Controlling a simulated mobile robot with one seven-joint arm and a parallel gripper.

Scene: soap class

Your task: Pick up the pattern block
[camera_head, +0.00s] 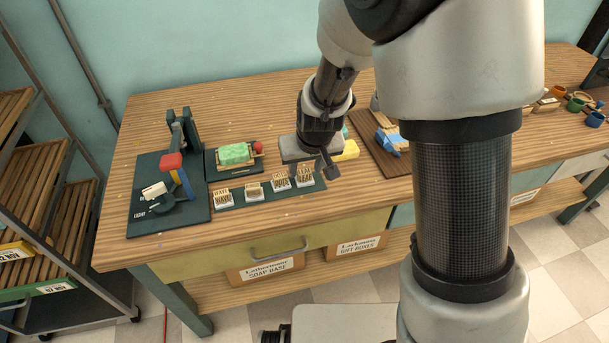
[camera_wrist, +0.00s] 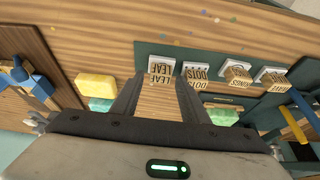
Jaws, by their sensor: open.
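Several wooden pattern blocks stand in a row on white cards on a dark green strip (camera_head: 235,205). The leaf block (camera_head: 304,172) is at the right end in the head view, then the dots block (camera_head: 281,181), the rings block (camera_head: 253,187) and the wave block (camera_head: 222,195) to its left. My gripper (camera_head: 330,165) is just right of the leaf block, pointing down. In the wrist view my open gripper (camera_wrist: 160,86) has bare wood between its fingers. The leaf block (camera_wrist: 160,73) lies just beyond the fingertips, and the dots block (camera_wrist: 194,76) is to its right.
A green soap (camera_head: 235,153) sits in a tray behind the blocks. A dark board (camera_head: 392,163) with blue things is at right. The table front is clear.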

